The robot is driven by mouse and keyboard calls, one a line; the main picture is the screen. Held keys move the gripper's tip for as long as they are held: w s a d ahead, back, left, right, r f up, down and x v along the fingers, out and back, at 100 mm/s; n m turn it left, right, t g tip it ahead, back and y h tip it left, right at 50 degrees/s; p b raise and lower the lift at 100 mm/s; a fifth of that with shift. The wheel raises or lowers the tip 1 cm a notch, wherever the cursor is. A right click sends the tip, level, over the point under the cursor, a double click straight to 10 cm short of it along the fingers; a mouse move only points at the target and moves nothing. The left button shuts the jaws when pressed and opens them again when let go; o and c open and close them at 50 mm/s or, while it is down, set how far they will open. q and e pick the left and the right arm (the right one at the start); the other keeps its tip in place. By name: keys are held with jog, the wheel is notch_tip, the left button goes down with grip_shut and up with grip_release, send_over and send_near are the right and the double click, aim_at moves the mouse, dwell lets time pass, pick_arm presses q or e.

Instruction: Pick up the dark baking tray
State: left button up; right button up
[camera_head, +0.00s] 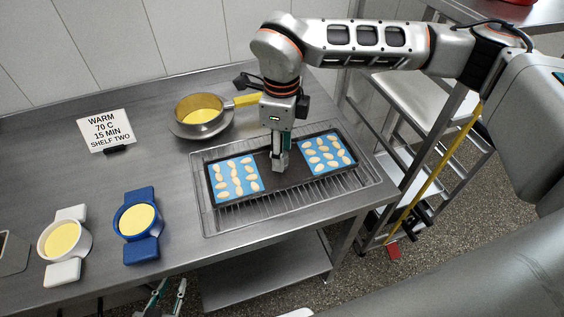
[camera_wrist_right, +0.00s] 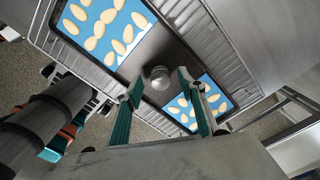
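The dark baking tray (camera_head: 275,176) lies on a wire rack at the table's right end. It bears two blue mats of pale oval pieces, one at each end, with a bare dark strip between. A round metal knob (camera_wrist_right: 160,78) stands on that strip in the right wrist view, where the tray (camera_wrist_right: 180,55) also shows. My right gripper (camera_head: 280,168) points down over the strip. In its wrist view the fingers (camera_wrist_right: 160,85) are apart, either side of the knob; contact is not visible. My left gripper (camera_head: 166,296) is open and empty at the bottom edge, partly cut off.
A wire rack (camera_head: 215,222) surrounds the tray. A pot (camera_head: 199,112) with a yellow handle stands behind it. A white dish (camera_head: 65,240), a blue dish (camera_head: 137,220) and a sign (camera_head: 106,131) stand left. A metal shelf frame (camera_head: 440,165) is at right.

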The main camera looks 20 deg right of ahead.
jog(key=shift+f, duration=1.05)
grip_shut()
jog(key=shift+w, duration=0.1)
notch_tip(320, 180, up, 24)
jog(key=p, duration=0.3)
dwell(0.3)
dwell(0.3)
